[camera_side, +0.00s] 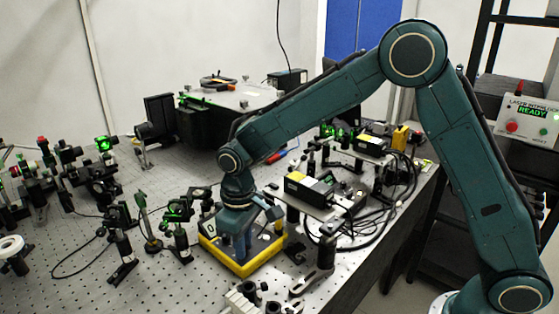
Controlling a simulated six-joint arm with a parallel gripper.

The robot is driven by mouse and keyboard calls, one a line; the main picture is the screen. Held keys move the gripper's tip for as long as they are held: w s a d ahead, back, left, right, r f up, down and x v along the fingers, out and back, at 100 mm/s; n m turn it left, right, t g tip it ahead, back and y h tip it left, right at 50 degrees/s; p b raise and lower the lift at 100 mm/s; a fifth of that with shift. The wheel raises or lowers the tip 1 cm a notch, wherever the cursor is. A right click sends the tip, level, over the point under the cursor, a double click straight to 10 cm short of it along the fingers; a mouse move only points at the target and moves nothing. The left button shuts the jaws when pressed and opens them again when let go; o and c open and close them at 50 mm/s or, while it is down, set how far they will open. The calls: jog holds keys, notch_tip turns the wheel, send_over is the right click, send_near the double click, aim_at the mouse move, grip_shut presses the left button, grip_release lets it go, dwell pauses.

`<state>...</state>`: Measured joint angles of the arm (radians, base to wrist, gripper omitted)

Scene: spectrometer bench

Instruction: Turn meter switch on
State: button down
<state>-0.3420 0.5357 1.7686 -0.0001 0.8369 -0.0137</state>
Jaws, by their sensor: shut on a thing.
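The meter (222,262) is a yellow-edged box with a grey top, lying on the perforated bench in the lower middle of the side view. A small pale display with a dark mark shows at its left end. My gripper (241,246) points straight down onto the meter's top face. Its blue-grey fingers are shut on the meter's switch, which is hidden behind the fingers. I cannot tell from this view which way the switch is set.
Optical mounts (122,245) on posts crowd the bench at left. A plate with a yellow-black module (308,188) and looped cables stands right of the meter. Clamps and posts (319,277) are near the front edge. A laser interlock box (530,118) reads READY at far right.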

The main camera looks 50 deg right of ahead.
aim_at(249, 255)
jog(key=c, duration=1.3)
grip_release()
jog(key=shift+c, duration=0.2)
notch_tip(249, 255, up, 14)
jog(key=s+d+r+m+t, duration=0.25)
jog(key=s+d+r, duration=0.45)
jog(key=s+d, duration=0.4)
jog(key=s+d+f+t, duration=0.1)
jog(key=s+d+f, duration=0.1)
jog(key=s, duration=0.5)
jog(key=s+d+f+m+t, duration=0.1)
jog(key=s+d+t, duration=0.1)
jog(key=s, duration=0.6)
jog(key=shift+d+f, duration=0.3)
jog(key=shift+f, duration=0.1)
